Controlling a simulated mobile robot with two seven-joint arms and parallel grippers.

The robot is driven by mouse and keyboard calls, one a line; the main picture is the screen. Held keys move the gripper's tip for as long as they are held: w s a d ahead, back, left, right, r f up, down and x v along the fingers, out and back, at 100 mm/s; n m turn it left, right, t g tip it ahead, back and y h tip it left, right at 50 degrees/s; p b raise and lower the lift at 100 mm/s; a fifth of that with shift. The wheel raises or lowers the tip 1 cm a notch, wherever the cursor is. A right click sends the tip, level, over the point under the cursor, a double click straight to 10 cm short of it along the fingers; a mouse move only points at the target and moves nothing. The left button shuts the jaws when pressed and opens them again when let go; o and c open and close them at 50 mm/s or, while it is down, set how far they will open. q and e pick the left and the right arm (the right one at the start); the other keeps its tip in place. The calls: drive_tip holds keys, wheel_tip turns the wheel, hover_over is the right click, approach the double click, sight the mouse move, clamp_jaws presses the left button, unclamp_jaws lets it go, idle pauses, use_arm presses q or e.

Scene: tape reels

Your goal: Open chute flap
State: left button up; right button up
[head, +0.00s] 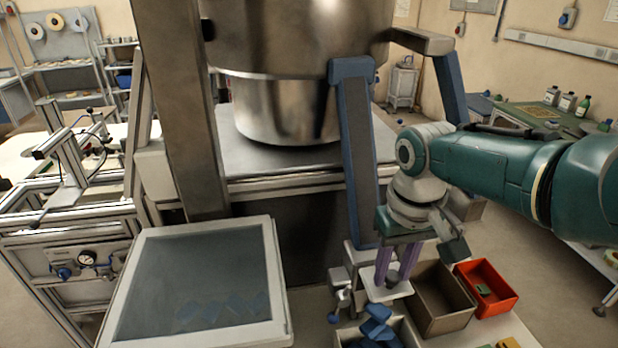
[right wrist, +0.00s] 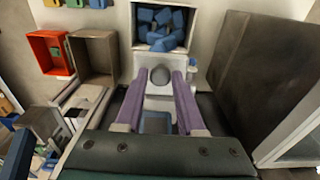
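The chute flap seems to be the pale plate (head: 387,284) at the lower end of the chute, under the blue-edged post; in the right wrist view a pale piece with a grey round part (right wrist: 159,80) shows there. My right gripper (head: 393,280) points down at this plate with two purple fingers. In the right wrist view its fingers (right wrist: 160,85) stand apart on either side of the round part. I cannot tell whether they touch it. Blue pieces (head: 377,327) lie in a bin just below, also in the right wrist view (right wrist: 160,28). My left gripper is not in view.
A brown empty bin (head: 440,298) and a red bin (head: 487,288) with a green piece stand right of the chute. A large steel bowl (head: 285,105) stands behind. A tilted framed panel (head: 200,280) fills the lower left. A small clamp-like part (head: 341,290) sits left of the plate.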

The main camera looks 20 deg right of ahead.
sight(394, 276)
drive_tip(key=o, duration=0.3)
drive_tip(key=shift+r, duration=0.3)
wheel_tip(394, 276, up, 9)
drive_tip(key=p, duration=0.3)
drive_tip(key=shift+s+r, duration=0.2)
drive_tip(key=shift+s, duration=0.1)
drive_tip(key=shift+a, duration=0.1)
